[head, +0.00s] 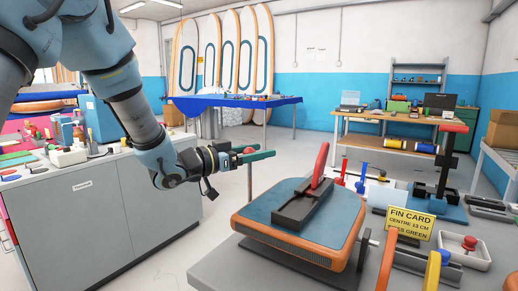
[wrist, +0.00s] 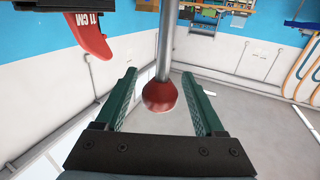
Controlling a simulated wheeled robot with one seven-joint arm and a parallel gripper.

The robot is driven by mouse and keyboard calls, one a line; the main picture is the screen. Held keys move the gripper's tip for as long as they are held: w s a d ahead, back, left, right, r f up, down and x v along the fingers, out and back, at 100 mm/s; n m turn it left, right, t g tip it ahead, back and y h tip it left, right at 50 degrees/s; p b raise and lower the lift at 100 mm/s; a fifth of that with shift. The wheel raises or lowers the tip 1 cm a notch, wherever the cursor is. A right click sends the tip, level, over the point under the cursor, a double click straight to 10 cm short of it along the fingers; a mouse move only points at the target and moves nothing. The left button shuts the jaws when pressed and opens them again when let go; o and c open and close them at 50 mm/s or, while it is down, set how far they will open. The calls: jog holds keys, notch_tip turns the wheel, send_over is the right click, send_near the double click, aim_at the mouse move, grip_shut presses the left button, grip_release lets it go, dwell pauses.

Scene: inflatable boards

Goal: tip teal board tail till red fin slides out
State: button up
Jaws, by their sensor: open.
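The teal board tail (head: 335,212), with an orange rim, rests on a dark stand in the middle of the head view. A red fin (head: 320,164) stands upright in the dark fin box (head: 302,204) on its deck. In the wrist view the fin (wrist: 90,32) appears upside down at top left, marked "11 CM". My gripper (head: 254,155) is left of and above the board, its green fingers open. A red ball knob (wrist: 161,95) on a thin rod shows between the fingers (wrist: 159,78), with gaps at both sides. The rod's lower end is hidden behind the board.
A yellow fin card (head: 410,224) stands right of the board; its bottom line is partly covered. A white tray (head: 466,250) with a red-topped piece is at far right. A grey cabinet (head: 105,205) with tools stands left. Open floor lies between cabinet and bench.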

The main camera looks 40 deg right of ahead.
jog(key=shift+d, duration=0.35)
jog(key=shift+s, duration=0.1)
grip_shut()
dwell(0.3)
dwell(0.9)
